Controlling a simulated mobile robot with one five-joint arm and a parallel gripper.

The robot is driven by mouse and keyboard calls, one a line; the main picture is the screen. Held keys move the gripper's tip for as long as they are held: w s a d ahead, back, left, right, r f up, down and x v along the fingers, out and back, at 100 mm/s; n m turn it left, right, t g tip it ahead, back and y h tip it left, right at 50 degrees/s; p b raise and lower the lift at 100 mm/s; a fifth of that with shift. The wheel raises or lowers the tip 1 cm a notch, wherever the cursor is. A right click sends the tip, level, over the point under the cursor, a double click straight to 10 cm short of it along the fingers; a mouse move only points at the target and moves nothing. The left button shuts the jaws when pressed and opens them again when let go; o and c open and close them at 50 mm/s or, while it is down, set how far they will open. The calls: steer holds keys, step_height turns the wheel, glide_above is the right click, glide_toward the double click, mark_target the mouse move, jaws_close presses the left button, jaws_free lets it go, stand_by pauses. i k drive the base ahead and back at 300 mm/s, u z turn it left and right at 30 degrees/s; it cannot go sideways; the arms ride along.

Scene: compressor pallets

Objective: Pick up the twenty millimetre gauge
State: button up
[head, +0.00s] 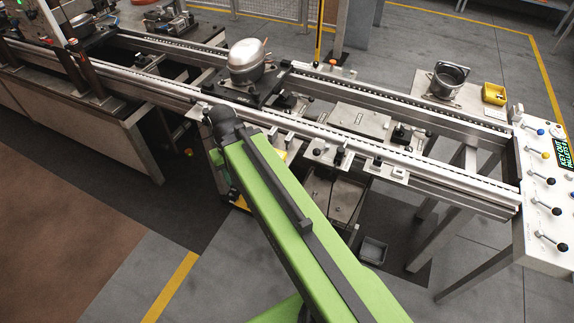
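I cannot make out which thing is the twenty millimetre gauge; no size marking is legible. Several small metal and dark pieces stand on a narrow ledge (358,164) along the near side of the conveyor, right of my arm. One of them is a small upright piece with a dark top (339,155). My green arm reaches up from the bottom, and its dark elbow lies at the near rail. The arm's far part drops behind it, and my gripper is not visible.
A compressor (247,62) sits on a pallet on the conveyor (430,166). A control panel (545,185) with several knobs stands at the right end. A grey bin (373,251) lies below the conveyor. The floor at lower left is clear.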

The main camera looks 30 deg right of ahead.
mark_target(273, 134)
steer(key=k, duration=0.8)
steer(key=u, duration=0.6)
steer(key=i, duration=1.65)
